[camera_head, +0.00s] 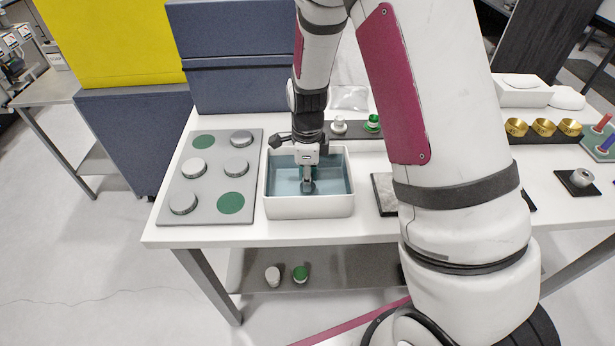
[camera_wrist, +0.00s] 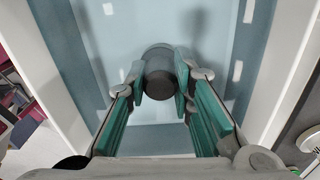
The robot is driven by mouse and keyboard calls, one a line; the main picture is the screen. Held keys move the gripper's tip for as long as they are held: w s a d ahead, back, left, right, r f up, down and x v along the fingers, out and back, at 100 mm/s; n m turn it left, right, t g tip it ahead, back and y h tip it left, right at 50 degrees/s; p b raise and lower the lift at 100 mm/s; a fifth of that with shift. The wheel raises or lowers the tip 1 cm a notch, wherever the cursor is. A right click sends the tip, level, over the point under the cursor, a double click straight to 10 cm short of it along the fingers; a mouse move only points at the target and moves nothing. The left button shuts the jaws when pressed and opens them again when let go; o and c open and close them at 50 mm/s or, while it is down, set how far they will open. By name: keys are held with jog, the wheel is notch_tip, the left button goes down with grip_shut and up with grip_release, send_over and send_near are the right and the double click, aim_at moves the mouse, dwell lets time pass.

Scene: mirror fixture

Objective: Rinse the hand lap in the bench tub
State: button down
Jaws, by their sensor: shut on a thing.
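The bench tub (camera_head: 309,208) is a white rectangular basin with blue-green water or lining inside, on the white bench left of my arm. My gripper (camera_head: 307,186) reaches down into it. In the wrist view my gripper (camera_wrist: 160,92) has its teal finger pads closed on both sides of a dark grey round piece, which I take for the hand lap (camera_wrist: 160,66). The tub (camera_wrist: 48,75) surrounds it there, with pale blue below. The lap looks low inside the tub; I cannot tell whether it touches the bottom. In the head view the fingers mostly hide it.
A grey board (camera_head: 212,212) with several grey discs and green round spots lies left of the tub. A dark rack (camera_head: 352,131) with small knobs stands behind it. Brass discs (camera_head: 543,127) and a grey spool (camera_head: 582,178) sit at the right. A blue-grey partition (camera_head: 238,85) stands behind.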

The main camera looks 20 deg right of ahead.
jog(key=shift+f, duration=0.6)
dwell(1.3)
jog(key=shift+r+p, duration=1.35)
jog(key=shift+r, duration=2.25)
